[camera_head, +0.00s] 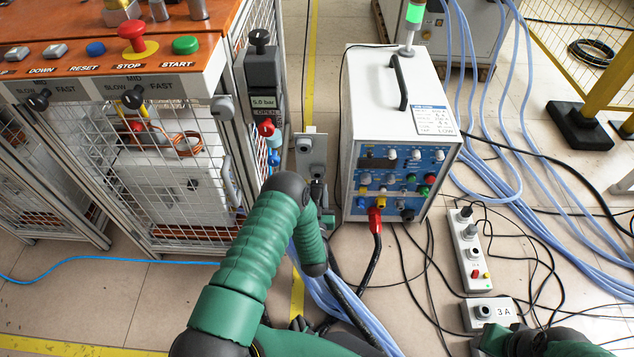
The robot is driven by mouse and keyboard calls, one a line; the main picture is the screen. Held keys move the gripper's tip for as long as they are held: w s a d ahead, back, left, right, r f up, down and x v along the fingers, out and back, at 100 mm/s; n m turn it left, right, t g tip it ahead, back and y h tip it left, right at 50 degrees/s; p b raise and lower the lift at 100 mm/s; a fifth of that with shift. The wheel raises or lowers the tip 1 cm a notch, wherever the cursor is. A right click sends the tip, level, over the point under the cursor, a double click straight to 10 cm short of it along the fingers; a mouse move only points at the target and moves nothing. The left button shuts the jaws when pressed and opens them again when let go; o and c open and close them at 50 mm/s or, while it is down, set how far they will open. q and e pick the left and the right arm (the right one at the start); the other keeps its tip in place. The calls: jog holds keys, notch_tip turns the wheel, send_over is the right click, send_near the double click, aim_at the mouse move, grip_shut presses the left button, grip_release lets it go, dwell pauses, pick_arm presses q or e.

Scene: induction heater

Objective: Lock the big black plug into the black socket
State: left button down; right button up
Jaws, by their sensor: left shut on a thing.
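My left arm rises through the middle of the view. My left gripper (323,208) is small and mostly hidden behind its forearm, between the caged station and the white heater unit. It is shut on a dark piece, apparently the big black plug (317,190), just below a grey wall panel. I cannot tell whether the plug touches anything. A black socket (407,215) is at the lower right of the heater's blue front, right of a red plug (376,220) with a thick cable. My right arm shows at the bottom right; its gripper is not clearly visible.
The white heater unit (385,95) stands right of the grey panel (311,155). The orange-topped control station (80,45) fills the left. Blue hoses (515,160) and black cables cross the right floor, near a power strip (467,250) and a box marked 3 A (488,313).

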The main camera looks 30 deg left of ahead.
pick_arm(q)
jog(key=shift+p+v, duration=0.6)
jog(key=shift+v, duration=0.85)
